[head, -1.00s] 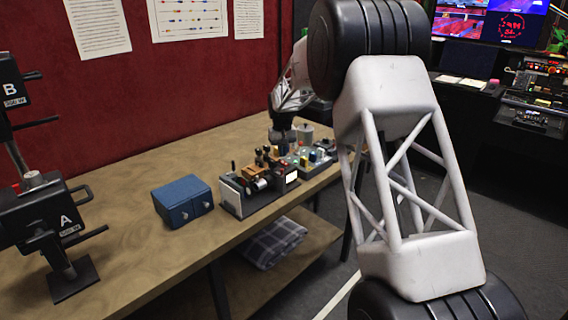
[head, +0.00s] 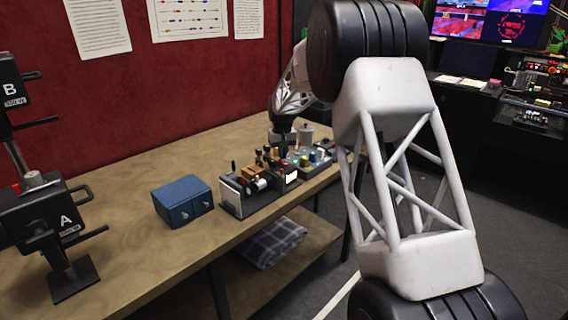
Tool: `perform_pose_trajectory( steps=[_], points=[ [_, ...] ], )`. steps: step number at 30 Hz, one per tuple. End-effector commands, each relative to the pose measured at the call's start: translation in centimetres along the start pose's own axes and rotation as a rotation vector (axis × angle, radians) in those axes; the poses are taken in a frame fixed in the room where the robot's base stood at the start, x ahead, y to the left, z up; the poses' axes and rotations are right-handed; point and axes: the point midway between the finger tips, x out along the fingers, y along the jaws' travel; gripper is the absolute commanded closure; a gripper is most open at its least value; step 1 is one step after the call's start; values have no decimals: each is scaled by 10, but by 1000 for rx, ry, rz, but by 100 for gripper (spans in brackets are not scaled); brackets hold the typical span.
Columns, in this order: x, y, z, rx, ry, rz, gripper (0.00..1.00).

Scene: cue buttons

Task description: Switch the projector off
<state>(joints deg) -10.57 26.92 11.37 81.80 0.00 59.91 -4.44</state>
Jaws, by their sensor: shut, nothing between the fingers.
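A control box (head: 230,199) with a light side, levers and knobs stands on the wooden table. Just behind it to the right is a panel (head: 325,163) with several small coloured buttons, among them green, yellow and blue ones. My gripper (head: 283,149) is small and dark in the head view, above the far side of these controls. It is shut and empty. I cannot tell whether its tips touch a control. Two black lamp-like units labelled A (head: 50,217) and B (head: 12,88) are on a stand at the left. I cannot tell which thing is the projector.
A blue box (head: 182,201) sits left of the controls on the table (head: 130,245). A folded checked cloth (head: 272,243) lies on the lower shelf. A grey canister (head: 306,132) stands behind the panel. Screens (head: 490,22) and other equipment are at the back right.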

Motion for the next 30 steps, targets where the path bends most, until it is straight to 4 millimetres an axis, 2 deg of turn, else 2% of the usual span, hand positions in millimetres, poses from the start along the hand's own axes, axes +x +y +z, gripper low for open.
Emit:
perform_pose_trajectory(
  steps=[30],
  points=[
    [11,0,0,0,0,0,100]
  ],
)
